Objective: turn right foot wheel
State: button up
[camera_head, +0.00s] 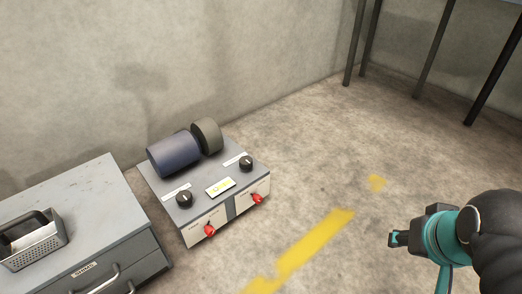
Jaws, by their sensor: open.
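A grey machine box (227,206) stands on the floor left of centre. On its top lie a wide dark blue roller (174,154) and a narrower dark grey-green wheel (207,135) to its right. Two black knobs sit on the top face, a left knob (184,199) and a right knob (246,163). A left red lever (210,231) and a right red lever (257,199) are on the front panels. I cannot tell which part is the foot wheel. My gripper (394,239) is open at the lower right, well apart from the box; its fingers show only small.
A small display (220,187) lies between the knobs. A grey drawer cabinet (105,205) with a metal basket (34,242) stands at the left. Dark table legs (425,55) stand upper right. The floor with yellow markings (305,250) between box and gripper is clear.

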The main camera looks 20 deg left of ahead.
aim_at(246, 162)
jog(key=u, duration=0.55)
jog(key=i, duration=0.9)
jog(key=u, duration=0.8)
